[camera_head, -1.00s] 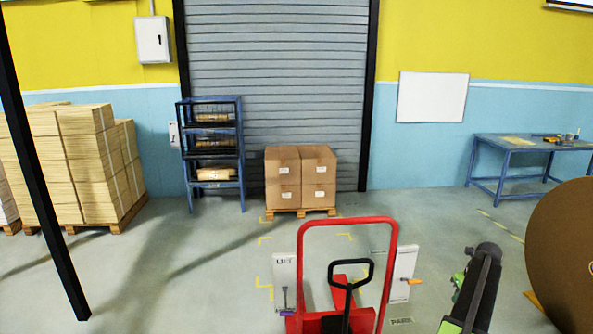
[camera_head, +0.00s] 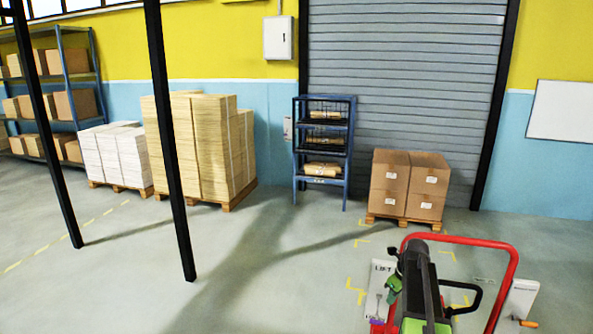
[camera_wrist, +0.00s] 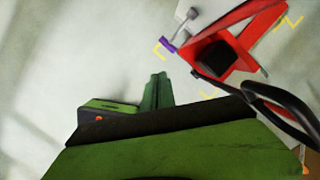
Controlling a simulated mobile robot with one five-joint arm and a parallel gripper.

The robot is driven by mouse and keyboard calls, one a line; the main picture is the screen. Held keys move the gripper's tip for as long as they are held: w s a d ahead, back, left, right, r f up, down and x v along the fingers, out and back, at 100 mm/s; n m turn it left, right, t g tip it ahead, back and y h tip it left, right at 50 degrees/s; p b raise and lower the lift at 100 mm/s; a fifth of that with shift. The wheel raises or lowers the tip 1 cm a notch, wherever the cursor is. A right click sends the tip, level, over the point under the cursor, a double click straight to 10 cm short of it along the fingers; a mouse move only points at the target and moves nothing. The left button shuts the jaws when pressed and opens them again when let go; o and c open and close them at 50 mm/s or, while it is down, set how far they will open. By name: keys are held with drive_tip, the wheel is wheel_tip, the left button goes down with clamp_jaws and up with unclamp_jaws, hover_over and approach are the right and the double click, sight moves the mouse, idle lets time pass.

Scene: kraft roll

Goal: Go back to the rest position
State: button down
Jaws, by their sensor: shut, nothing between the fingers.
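My gripper (camera_wrist: 157,92) shows in the wrist view as two green fingers closed together, with nothing between them. It is over bare grey floor, left of a red pallet truck (camera_wrist: 238,48) with a purple-tipped lever (camera_wrist: 168,46). In the head view my dark and green arm is at the lower right. It stands in front of the red pallet truck (camera_head: 513,262) and hides part of its frame. The green gripper end (camera_head: 393,288) is small there, close to the white LIFT panel (camera_head: 377,279) in the picture.
Four-box stack on a pallet (camera_head: 409,184) stands before the roller door, beside a blue rack (camera_head: 346,190). Pallets of stacked sheets (camera_head: 215,150) and two black posts (camera_head: 172,150) are at the left. The floor (camera_head: 260,285) in the middle is open.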

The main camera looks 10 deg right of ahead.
drive_tip(key=s+a+n+g, duration=0.15)
drive_tip(key=a+n, duration=1.05)
drive_tip(key=a, duration=1.8)
drive_tip(key=s+a+n, duration=0.3)
drive_tip(key=s+n, duration=0.2)
drive_tip(key=n, duration=0.4)
drive_tip(key=s+a+n+g, duration=0.1)
drive_tip(key=s+a+n, duration=0.2)
drive_tip(key=n, duration=0.7)
drive_tip(key=shift+s+f+n+h, duration=0.3)
drive_tip(key=shift+s, duration=0.9)
